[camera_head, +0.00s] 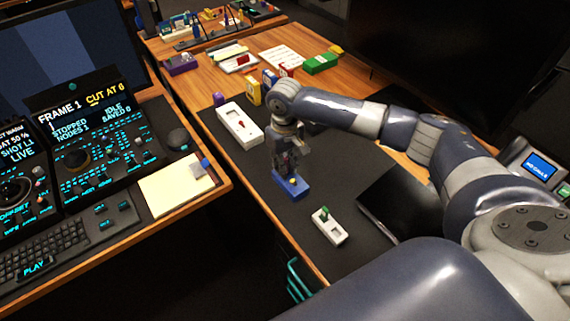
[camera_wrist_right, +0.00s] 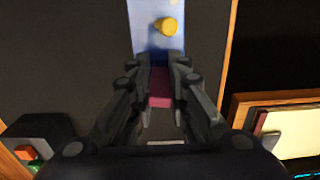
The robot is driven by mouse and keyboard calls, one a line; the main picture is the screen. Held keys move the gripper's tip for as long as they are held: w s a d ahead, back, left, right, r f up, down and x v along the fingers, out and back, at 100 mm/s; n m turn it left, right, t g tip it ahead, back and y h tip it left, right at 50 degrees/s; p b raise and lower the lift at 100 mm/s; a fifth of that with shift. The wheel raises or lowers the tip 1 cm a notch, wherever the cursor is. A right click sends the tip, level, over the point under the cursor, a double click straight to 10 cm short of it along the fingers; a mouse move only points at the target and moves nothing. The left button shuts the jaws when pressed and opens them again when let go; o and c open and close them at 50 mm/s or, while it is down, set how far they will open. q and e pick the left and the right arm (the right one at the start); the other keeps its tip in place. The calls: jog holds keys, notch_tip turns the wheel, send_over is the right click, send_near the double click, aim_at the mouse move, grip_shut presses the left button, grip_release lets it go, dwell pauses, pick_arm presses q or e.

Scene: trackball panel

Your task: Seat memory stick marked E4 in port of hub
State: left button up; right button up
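My right gripper (camera_head: 286,168) points down at the blue block (camera_head: 293,186) with a yellow knob on the dark mat. In the right wrist view, the fingers of my right gripper (camera_wrist_right: 159,72) close on both sides of a dark red stick-like piece (camera_wrist_right: 160,88). The blue block (camera_wrist_right: 145,38) lies just beyond the fingertips there, its near end partly hidden by them. I cannot tell whether the red piece touches the block. No E4 mark is readable, and I cannot tell which block is the hub. My left gripper is not in view.
A white block (camera_head: 229,112) with a red part lies behind the gripper, a smaller white block (camera_head: 331,233) with a green part in front. A yellow piece (camera_head: 254,92) and purple piece (camera_head: 219,99) stand farther back. A black flat box (camera_head: 395,205) lies right.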

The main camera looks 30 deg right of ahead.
aim_at(285, 158)
jog(key=shift+o, duration=1.2)
jog(key=shift+f, duration=0.15)
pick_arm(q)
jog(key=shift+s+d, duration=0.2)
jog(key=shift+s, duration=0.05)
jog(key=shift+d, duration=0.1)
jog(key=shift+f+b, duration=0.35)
pick_arm(e)
notch_tip(285, 158, up, 12)
jog(key=shift+r, duration=0.1)
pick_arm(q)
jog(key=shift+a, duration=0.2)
